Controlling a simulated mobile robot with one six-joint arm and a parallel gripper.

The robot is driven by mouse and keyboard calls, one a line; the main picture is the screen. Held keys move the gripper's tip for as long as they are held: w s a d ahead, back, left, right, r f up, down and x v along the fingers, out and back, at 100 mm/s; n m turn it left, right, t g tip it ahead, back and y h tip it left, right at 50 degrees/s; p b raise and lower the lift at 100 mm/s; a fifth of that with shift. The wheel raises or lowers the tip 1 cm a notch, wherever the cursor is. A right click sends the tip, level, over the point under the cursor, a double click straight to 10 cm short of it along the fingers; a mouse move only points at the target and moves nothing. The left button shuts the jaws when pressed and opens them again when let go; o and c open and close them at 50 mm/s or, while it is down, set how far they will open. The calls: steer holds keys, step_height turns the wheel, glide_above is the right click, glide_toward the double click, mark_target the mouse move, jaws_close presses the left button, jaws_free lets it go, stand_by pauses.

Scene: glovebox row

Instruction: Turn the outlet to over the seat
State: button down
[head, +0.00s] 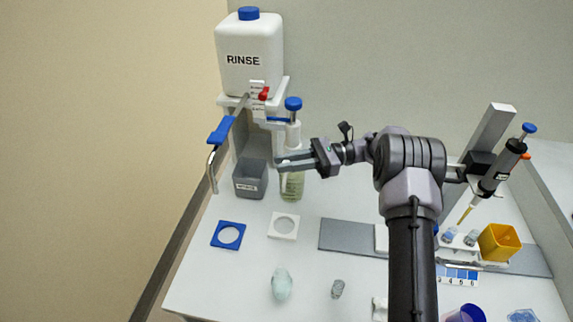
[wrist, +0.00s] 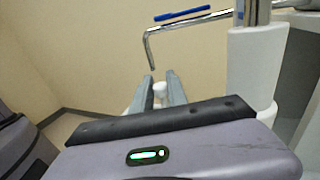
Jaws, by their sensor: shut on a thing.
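A bent metal outlet (head: 212,168) with a blue grip (head: 220,130) reaches left from below the RINSE container (head: 249,60). Its down-turned end hangs near the table's left edge, apart from my gripper. It also shows in the wrist view (wrist: 150,50), beyond my fingers. My gripper (head: 282,161) is at the blue-topped dispenser (head: 293,133) on a green bottle (head: 292,187). In the wrist view my gripper (wrist: 161,88) is shut on a small white piece (wrist: 160,90). What that piece belongs to is unclear. A blue plate with a round hole (head: 217,239) and a white ringed plate (head: 275,234) lie in front.
A grey bin (head: 250,180) stands left of the bottle. A red tap (head: 264,93) is below the container. At right are a pipette stand (head: 488,135) and a yellow cup (head: 499,242). Small pale items (head: 282,284) lie at the front.

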steer(key=c, duration=1.3)
jaws_free()
steer(key=w+d+p, duration=0.1)
steer(key=d, duration=0.6)
steer(key=shift+d+p, duration=0.25)
steer(key=shift+p, duration=0.1)
